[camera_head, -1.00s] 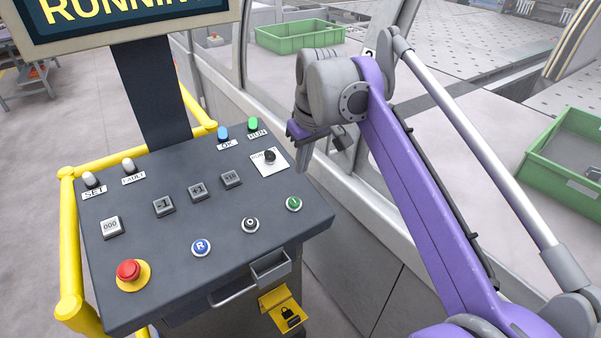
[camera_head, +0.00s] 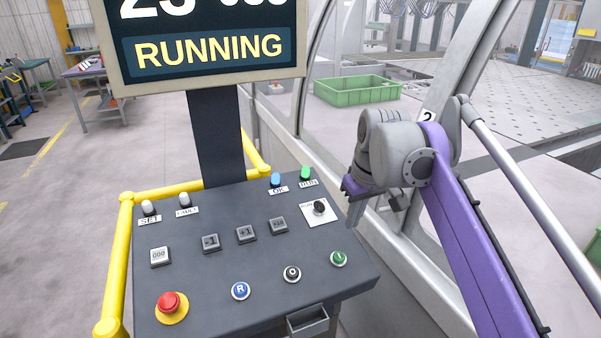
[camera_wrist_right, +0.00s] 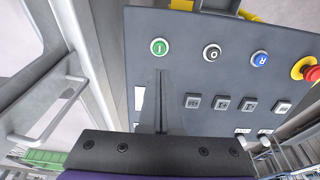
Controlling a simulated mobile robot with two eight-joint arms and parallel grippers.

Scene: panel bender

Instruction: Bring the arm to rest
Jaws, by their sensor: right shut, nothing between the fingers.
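My right arm (camera_head: 470,225), purple and grey, comes in from the lower right of the head view. Its right gripper (camera_head: 354,218) hangs just off the right edge of the control panel (camera_head: 200,295), near the black selector knob (camera_head: 319,207). Its fingers are shut and empty. In the right wrist view the closed fingers (camera_wrist_right: 162,75) overlap the panel in the picture, beside the green button (camera_wrist_right: 159,47). I cannot tell the exact gap, but no contact with a button shows. My left gripper is in neither view.
The screen (camera_head: 208,47) reads RUNNING. A yellow rail (camera_head: 116,265) borders the panel. The machine's frame and window stand close behind my arm. A green crate (camera_head: 357,90) lies beyond.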

